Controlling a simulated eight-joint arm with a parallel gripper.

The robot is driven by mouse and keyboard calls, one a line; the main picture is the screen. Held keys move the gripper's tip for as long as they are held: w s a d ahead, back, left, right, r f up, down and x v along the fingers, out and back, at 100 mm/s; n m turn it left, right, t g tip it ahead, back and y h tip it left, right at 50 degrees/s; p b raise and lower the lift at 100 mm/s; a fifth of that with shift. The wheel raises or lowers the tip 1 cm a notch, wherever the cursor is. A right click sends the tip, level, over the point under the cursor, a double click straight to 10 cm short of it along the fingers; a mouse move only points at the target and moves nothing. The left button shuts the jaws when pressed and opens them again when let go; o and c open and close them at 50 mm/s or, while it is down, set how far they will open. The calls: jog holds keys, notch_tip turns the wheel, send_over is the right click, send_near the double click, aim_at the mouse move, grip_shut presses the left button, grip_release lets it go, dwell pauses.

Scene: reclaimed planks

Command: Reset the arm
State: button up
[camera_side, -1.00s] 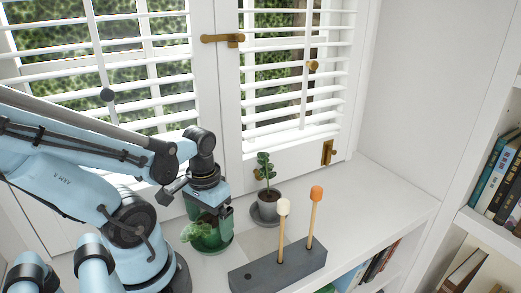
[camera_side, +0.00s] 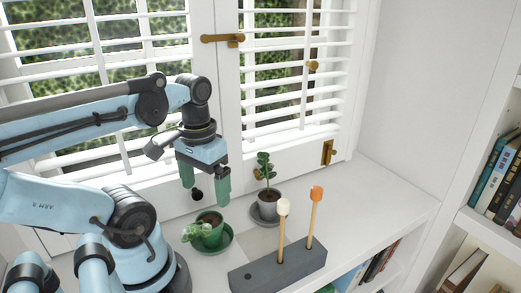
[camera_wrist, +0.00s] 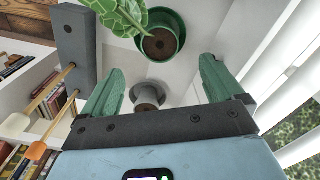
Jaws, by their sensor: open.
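My gripper (camera_side: 207,184) is open and empty in the side view, its green fingers pointing down above the shelf. Its two green fingers also show spread apart in the wrist view (camera_wrist: 160,85). Below it, a green pot (camera_side: 213,220) with a leafy plant (camera_side: 196,232) stands on a green saucer (camera_side: 229,240), apart from the fingers. The green pot also shows at the top of the wrist view (camera_wrist: 160,44). A grey pot (camera_side: 267,206) with a small plant (camera_side: 264,166) stands to the right of my gripper in the side view.
A dark grey block (camera_side: 262,275) holds two upright wooden sticks, one with a cream tip (camera_side: 284,207) and one with an orange tip (camera_side: 317,193). White shutters (camera_side: 290,90) with a brass latch (camera_side: 222,38) rise behind. The white shelf (camera_side: 375,205) is clear at right.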

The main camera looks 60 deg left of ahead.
jog(key=w+d+m+t, duration=0.2)
jog(key=w+t, duration=0.1)
jog(key=w, duration=0.3)
jog(key=shift+w+r+y, duration=0.15)
jog(key=shift+w+y, duration=0.2)
jog(key=shift+y, duration=0.05)
jog(key=w+d+m+t, duration=0.1)
jog(key=w, duration=0.1)
jog(key=w+d+m+t, duration=0.1)
jog(key=w+d, duration=0.1)
jog(key=w+d+m+t, duration=0.1)
jog(key=w+d+t, duration=0.1)
jog(key=w, duration=0.1)
jog(key=shift+h, duration=0.4)
jog(key=shift+c, duration=0.2)
jog(key=shift+s, duration=0.1)
